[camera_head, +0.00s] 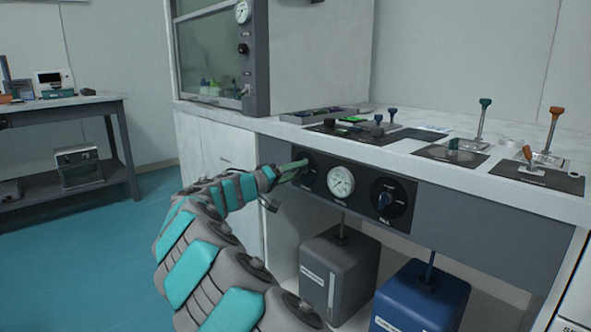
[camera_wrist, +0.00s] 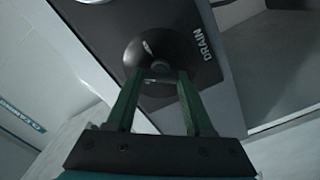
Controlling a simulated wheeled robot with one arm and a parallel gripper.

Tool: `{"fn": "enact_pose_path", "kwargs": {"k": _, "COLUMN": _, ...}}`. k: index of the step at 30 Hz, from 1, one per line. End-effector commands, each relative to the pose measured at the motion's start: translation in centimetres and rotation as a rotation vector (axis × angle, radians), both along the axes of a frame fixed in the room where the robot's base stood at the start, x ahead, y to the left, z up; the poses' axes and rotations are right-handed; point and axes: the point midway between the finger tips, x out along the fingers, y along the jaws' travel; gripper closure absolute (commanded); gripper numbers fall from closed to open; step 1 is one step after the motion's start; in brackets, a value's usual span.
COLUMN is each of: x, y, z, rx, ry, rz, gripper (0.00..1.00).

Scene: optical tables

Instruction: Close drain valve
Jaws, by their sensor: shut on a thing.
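The drain valve is a round dark knob (camera_wrist: 158,52) on a black panel, beside the label "DRAIN" in the wrist view.
A white gauge (camera_head: 341,181) and a fill knob (camera_head: 388,198) are right of the drain valve. A grey tank (camera_head: 338,275) and a blue tank (camera_head: 421,300) stand below. Levers and switches stand on the bench top (camera_head: 440,178). Open floor (camera_head: 80,260) lies left.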

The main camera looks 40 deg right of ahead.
Motion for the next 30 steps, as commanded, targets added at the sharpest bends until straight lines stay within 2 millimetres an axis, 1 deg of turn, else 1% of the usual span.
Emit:
{"fn": "enact_pose_path", "kwargs": {"k": 1, "x": 0.03, "y": 0.02, "z": 0.23, "rx": -0.003, "ry": 0.043, "rz": 0.000, "gripper": 1.00}}
{"fn": "enact_pose_path", "kwargs": {"k": 9, "x": 0.16, "y": 0.08, "z": 0.22, "rx": -0.022, "ry": 0.290, "rz": 0.003, "gripper": 1.00}}
{"fn": "enact_pose_path", "kwargs": {"k": 15, "x": 0.20, "y": 0.09, "z": 0.10, "rx": -0.035, "ry": 0.444, "rz": 0.004, "gripper": 1.00}}
{"fn": "enact_pose_path", "kwargs": {"k": 21, "x": 0.16, "y": 0.03, "z": -0.09, "rx": -0.043, "ry": 0.552, "rz": 0.003, "gripper": 1.00}}
{"fn": "enact_pose_path", "kwargs": {"k": 30, "x": 0.15, "y": 0.03, "z": -0.28, "rx": -0.048, "ry": 0.627, "rz": 0.002, "gripper": 1.00}}
